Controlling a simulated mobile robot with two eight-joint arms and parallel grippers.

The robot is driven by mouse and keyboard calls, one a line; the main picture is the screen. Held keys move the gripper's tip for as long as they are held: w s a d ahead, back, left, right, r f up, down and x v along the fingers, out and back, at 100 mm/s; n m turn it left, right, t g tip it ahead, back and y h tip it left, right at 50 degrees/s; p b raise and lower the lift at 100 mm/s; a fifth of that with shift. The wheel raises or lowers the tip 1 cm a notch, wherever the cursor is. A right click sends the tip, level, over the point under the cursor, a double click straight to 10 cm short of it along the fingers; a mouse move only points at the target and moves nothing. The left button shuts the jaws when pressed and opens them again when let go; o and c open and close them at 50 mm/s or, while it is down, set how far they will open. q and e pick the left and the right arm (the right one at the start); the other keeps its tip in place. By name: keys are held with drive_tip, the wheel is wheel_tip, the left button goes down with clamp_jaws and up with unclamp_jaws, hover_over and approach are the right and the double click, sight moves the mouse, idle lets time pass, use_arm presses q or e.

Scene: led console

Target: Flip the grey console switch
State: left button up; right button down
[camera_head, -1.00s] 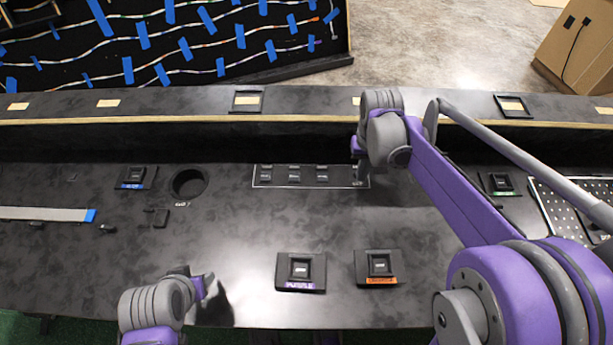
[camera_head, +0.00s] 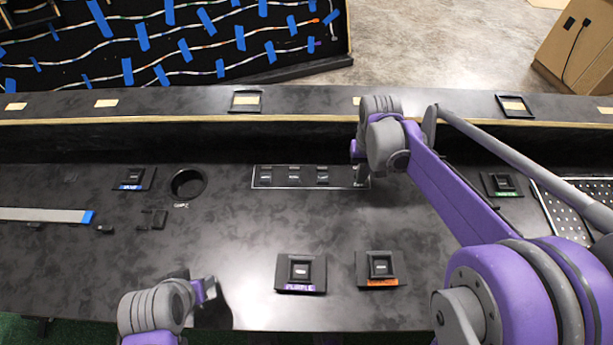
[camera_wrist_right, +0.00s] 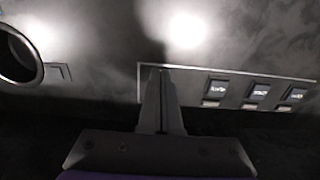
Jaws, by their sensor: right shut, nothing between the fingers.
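A white-outlined panel (camera_head: 275,187) on the black console holds a row of small dark switches; three show, the middle one (camera_head: 294,175) among them. They also show in the right wrist view (camera_wrist_right: 257,93). Their labels are too small to read, so I cannot tell which is grey. My right gripper (camera_head: 361,181) is shut and empty, pointing down at the panel's right end. In the right wrist view its fingers (camera_wrist_right: 160,73) cover that end; whatever lies under them is hidden, and contact is unclear. My left gripper (camera_head: 213,287) hangs over the front edge, away from the panel.
Separate switches have purple (camera_head: 300,272), orange (camera_head: 380,268), blue (camera_head: 134,178) and green (camera_head: 502,184) labels. A round hole (camera_head: 188,184) lies left of the panel. A raised ledge (camera_head: 300,103) runs behind. A perforated plate (camera_head: 572,208) lies at right.

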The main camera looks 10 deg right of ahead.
drive_tip(key=shift+w+d, duration=0.15)
drive_tip(key=shift+w, duration=0.45)
drive_tip(key=shift+w+d, duration=0.15)
drive_tip(key=shift+w, duration=0.45)
use_arm(q)
drive_tip(key=shift+r, duration=0.1)
use_arm(e)
drive_tip(key=shift+r, duration=0.1)
drive_tip(key=shift+s+a+r+p, duration=0.1)
drive_tip(key=shift+s+r+p, duration=0.1)
drive_tip(key=shift+r+p, duration=1.35)
drive_tip(key=shift+s+r+p, duration=0.2)
drive_tip(key=shift+r+p, duration=0.85)
drive_tip(key=shift+r, duration=0.85)
use_arm(q)
drive_tip(key=r, duration=0.5)
drive_tip(key=shift+w+r, duration=0.1)
drive_tip(key=shift+w, duration=0.2)
